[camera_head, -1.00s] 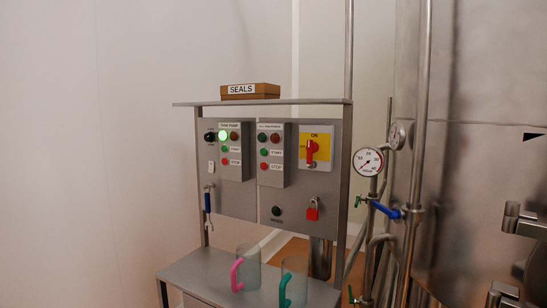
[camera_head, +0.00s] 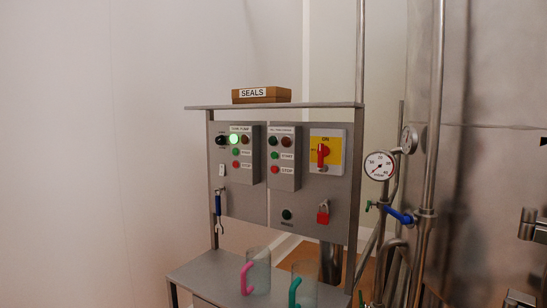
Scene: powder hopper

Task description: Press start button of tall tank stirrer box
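The stirrer box (camera_head: 284,157) is the right one of two grey button boxes on a steel panel, going by its small label, which is hard to read. Its green start button (camera_head: 274,155) sits beside a START label, above a red stop button (camera_head: 275,170). Two dark lamps sit at its top. The left box (camera_head: 244,152), labelled as a pump, has a lit green lamp (camera_head: 233,139) and its own green and red buttons. My gripper is not in view.
A gauge (camera_head: 379,165), pipes and a steel tank (camera_head: 480,120) stand at right.

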